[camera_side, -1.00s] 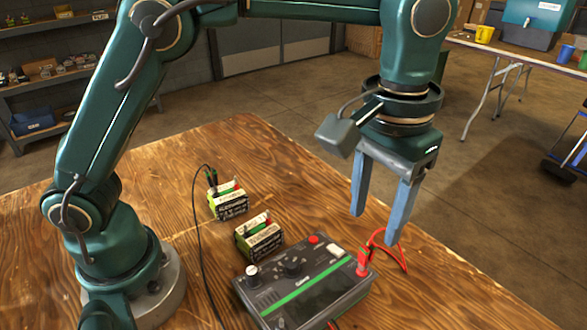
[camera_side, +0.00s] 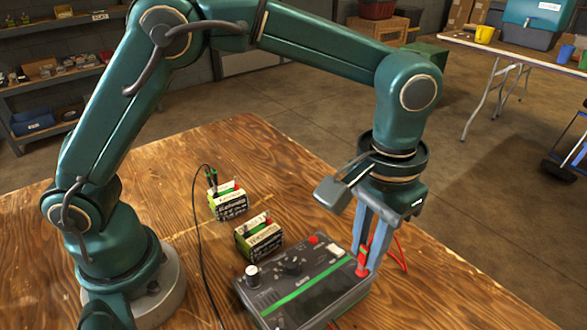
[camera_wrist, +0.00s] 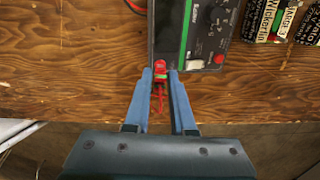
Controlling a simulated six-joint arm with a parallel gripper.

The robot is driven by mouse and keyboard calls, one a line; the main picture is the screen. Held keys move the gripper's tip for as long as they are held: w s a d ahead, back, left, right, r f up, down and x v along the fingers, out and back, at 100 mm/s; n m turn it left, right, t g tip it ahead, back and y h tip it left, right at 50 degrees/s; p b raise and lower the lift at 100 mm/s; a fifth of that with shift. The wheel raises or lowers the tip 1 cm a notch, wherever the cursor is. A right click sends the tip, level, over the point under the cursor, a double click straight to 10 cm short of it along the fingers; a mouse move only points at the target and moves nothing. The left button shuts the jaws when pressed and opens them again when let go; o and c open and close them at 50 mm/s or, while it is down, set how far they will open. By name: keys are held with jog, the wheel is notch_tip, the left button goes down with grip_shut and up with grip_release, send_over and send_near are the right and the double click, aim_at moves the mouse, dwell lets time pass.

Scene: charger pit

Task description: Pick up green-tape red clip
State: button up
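The red clip (camera_wrist: 160,66) with a band of green tape stands at the corner of the charger box (camera_side: 300,300). In the side view the red clip (camera_side: 362,262) shows at the box's right end, partly covered by my fingers. My gripper (camera_wrist: 161,74) points down over it, with one finger on either side of the clip in the wrist view. The fingers look open with a narrow gap beside the clip; I cannot see a firm contact. My gripper (camera_side: 365,262) is low, near the box's top.
Two batteries (camera_side: 260,239) (camera_side: 228,204) stand left of the charger box, the farther one with dark clips on top. A black cable (camera_side: 198,235) runs along the wooden table (camera_side: 130,190). A red cable (camera_side: 401,252) loops behind my fingers. The table's edge is close by.

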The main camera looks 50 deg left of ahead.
aim_at(368, 243)
grip_shut()
jog(key=shift+r, duration=0.1)
jog(key=shift+r, duration=0.5)
notch_tip(368, 243, up, 3)
jog(key=shift+w+a+r, duration=0.1)
jog(key=shift+a+r, duration=0.05)
jog(key=w+a+r, duration=0.1)
jog(key=a+r, duration=0.5)
jog(key=a, duration=0.5)
jog(key=shift+a+r, duration=0.2)
jog(key=shift+r, duration=0.1)
jog(key=shift+a, duration=0.1)
